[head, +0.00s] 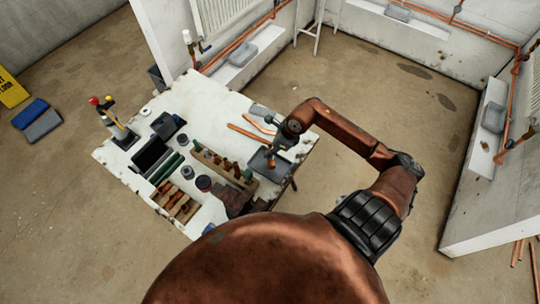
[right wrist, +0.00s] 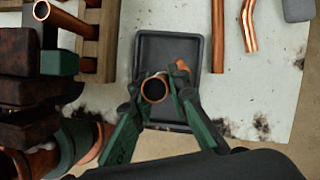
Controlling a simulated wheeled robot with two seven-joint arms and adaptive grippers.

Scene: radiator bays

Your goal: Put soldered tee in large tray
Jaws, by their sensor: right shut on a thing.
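My right gripper (right wrist: 158,92) has its green fingers shut on a copper tee (right wrist: 154,89), whose round open end faces the wrist camera. The tee also shows as a small copper spot in the head view (head: 270,161). A dark rectangular tray (right wrist: 169,52) lies behind the tee in the wrist view, at the workbench's right end in the head view (head: 257,163). The tee is over the tray's area; I cannot tell whether it touches the tray floor. A bit of copper shows beside the right fingertip. My left gripper is out of view.
A wooden rack with copper fittings (head: 222,165) stands left of the tray. Copper pipes (right wrist: 218,35) lie beyond the tray, near a grey block (right wrist: 298,9). Several dark containers and tools crowd the left of the white bench (head: 222,99). The bench edge is close to the tray.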

